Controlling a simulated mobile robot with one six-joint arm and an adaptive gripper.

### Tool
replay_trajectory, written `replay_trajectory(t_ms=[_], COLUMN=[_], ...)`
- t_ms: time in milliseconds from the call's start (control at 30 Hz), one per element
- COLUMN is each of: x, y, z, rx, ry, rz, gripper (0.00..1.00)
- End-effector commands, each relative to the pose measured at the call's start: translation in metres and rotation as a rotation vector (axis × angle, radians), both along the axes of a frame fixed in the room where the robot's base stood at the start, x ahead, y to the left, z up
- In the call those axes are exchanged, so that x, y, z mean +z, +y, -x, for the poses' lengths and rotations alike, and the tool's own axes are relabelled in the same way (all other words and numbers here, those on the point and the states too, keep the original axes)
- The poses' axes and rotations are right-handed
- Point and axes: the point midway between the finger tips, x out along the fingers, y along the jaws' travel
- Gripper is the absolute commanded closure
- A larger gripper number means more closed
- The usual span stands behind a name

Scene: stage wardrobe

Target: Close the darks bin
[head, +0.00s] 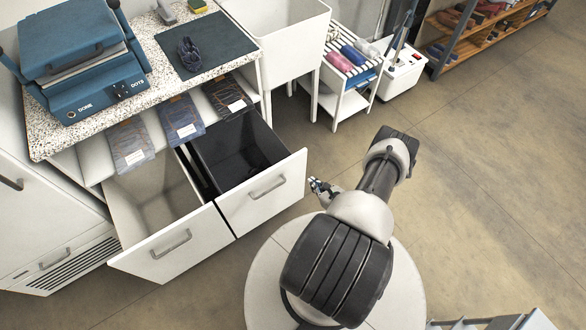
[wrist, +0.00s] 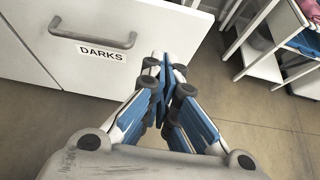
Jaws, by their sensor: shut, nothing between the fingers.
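The darks bin (head: 243,158) is a pulled-out drawer with a black inner tub and a white front (head: 266,194), to the right of another open drawer in the head view. Its tub looks empty. In the wrist view the bin's white front (wrist: 165,30) carries a grey bar handle (wrist: 92,35) and a DARKS label (wrist: 101,53). My gripper (head: 318,187) is just to the right of the front in the head view, apart from the handle. In the wrist view my gripper (wrist: 165,75) is shut and empty, its fingertips near the front's lower right part.
The neighbouring pale-lined drawer (head: 155,215) also stands open. Above are a speckled counter (head: 170,75) with a blue press (head: 75,60) and hanging dark garments. A white sink (head: 285,40) and a small white trolley (head: 340,95) stand to the right. The floor (head: 480,190) at right is clear.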

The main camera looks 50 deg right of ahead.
Motion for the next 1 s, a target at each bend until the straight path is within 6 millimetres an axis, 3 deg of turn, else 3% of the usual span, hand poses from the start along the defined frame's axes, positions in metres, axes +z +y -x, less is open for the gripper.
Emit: replay_trajectory(t_ms=[167, 567, 733, 1000], x=[-0.012, -0.055, -0.051, -0.050], y=[-0.002, -0.018, -0.025, -0.028], z=[-0.015, -0.085, -0.110, -0.122], rx=[0.000, 0.004, 0.001, 0.000], ry=[0.000, 0.000, -0.001, 0.000], rz=[0.000, 0.000, 0.001, -0.001], gripper=[1.00, 1.00, 1.00, 1.00])
